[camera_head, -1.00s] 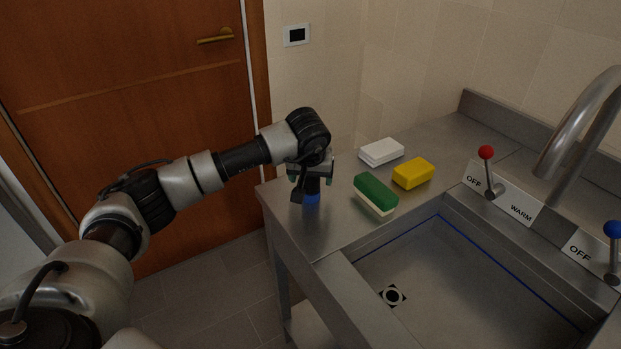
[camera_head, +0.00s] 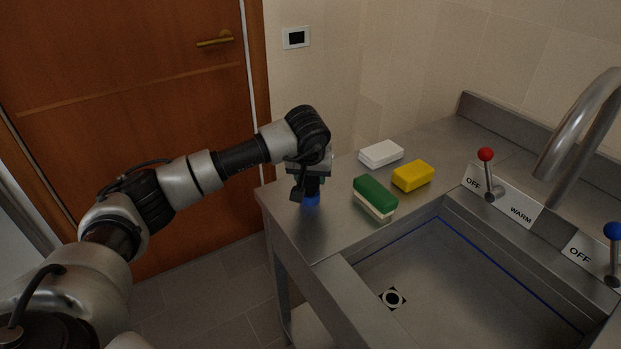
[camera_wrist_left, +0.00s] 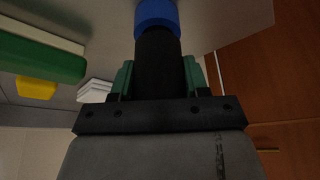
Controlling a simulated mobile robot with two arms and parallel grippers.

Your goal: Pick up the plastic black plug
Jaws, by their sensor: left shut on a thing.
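The black plastic plug (camera_head: 313,186) is a dark cylinder with a blue part (camera_head: 312,200) at its lower end. It stands at the left end of the steel counter, under my left gripper (camera_head: 308,184). In the left wrist view the black body of the plug (camera_wrist_left: 158,65) sits between the green fingers, and the blue part (camera_wrist_left: 157,15) sticks out beyond them. My left gripper is shut on the plug. The blue end looks to be at the counter surface; whether it touches cannot be told. My right gripper is not in view.
A green and white sponge (camera_head: 375,197), a yellow sponge (camera_head: 413,176) and a white block (camera_head: 381,153) lie right of the plug. Beyond them are the sink basin (camera_head: 470,290), faucet (camera_head: 575,130), red-knobbed lever (camera_head: 487,165) and blue-knobbed lever (camera_head: 613,235). The counter's left edge is close.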

